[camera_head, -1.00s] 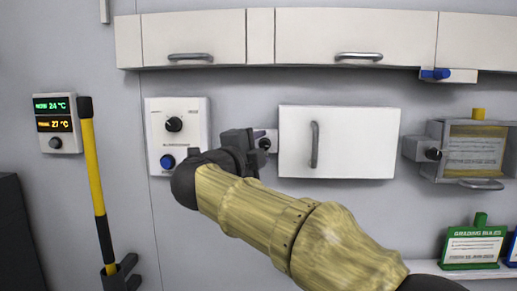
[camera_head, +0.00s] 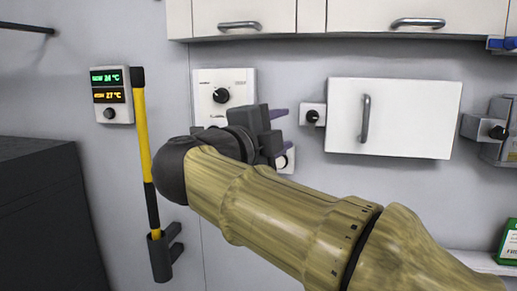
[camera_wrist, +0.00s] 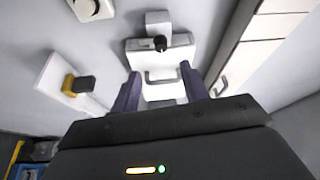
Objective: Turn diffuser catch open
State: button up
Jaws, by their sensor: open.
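My gripper (camera_head: 281,131) is open and empty, with purple fingers pointing right in the head view. No label marks the diffuser catch, and I cannot tell which knob it is. A dark knob on a small white plate (camera_head: 312,116) sits just right of my upper fingertip, left of a white door (camera_head: 410,118) with an upright handle. Another dark knob (camera_head: 498,132) sits on a grey box at the right edge. In the wrist view a dark knob (camera_wrist: 160,43) and a pale panel with a handle lie beyond my open fingers (camera_wrist: 158,85), apart from them.
A white control panel (camera_head: 239,77) with a dark knob is partly hidden behind my gripper. A yellow-and-black pole (camera_head: 144,130) stands in a wall holder left of it. Wall cupboards (camera_head: 360,14) run above. A dark cabinet (camera_head: 45,215) stands at the lower left.

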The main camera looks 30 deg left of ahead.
jog(key=s+b, duration=0.1)
jog(key=s, duration=0.5)
jog(key=shift+s+a+f, duration=0.15)
jog(key=shift+a, duration=0.3)
